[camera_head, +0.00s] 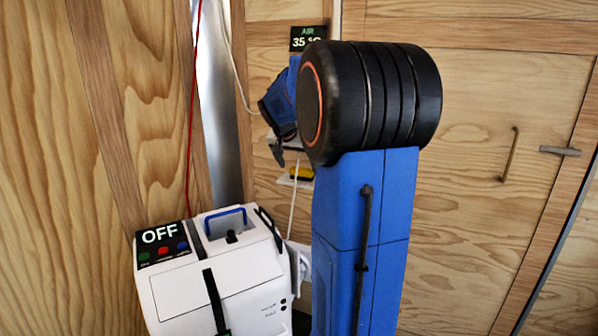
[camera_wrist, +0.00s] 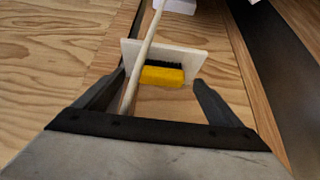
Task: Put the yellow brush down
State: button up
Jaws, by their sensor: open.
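The yellow brush (camera_wrist: 162,76) has a yellow block and dark bristles. In the wrist view it is against a small white board (camera_wrist: 189,57), between and beyond my fingertips. In the head view the brush (camera_head: 301,173) shows small behind my arm, at a small white board (camera_head: 290,182). My gripper (camera_wrist: 160,85) is open, with one finger on each side of the brush and a visible gap at the right finger. In the head view my gripper (camera_head: 281,150) is partly hidden by my wrist.
A pale rod (camera_wrist: 141,60) runs past the brush, close to my left finger. A white machine (camera_head: 215,275) with an OFF display (camera_head: 161,236) stands at lower left. A red cord (camera_head: 192,110) hangs above it. Wooden walls (camera_head: 480,110) surround the space.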

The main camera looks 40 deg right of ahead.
jog(key=v, duration=1.2)
jog(key=s+a+f+n+t+y, duration=0.1)
jog(key=s+a+f+n, duration=0.15)
jog(key=a, duration=0.35)
jog(key=s+a+f+n, duration=0.1)
jog(key=s+a, duration=0.2)
jog(key=a, duration=0.3)
jog(key=s+a+f+n+t+y, duration=0.1)
jog(key=s+a+f+n+y, duration=0.4)
jog(key=s+a+f+n, duration=0.5)
jog(key=s+a+f, duration=0.7)
jog(key=s+a, duration=0.3)
jog(key=shift+a+f, duration=0.3)
jog(key=shift+f, duration=0.1)
jog(key=shift+o, duration=0.5)
jog(key=shift+r, duration=0.1)
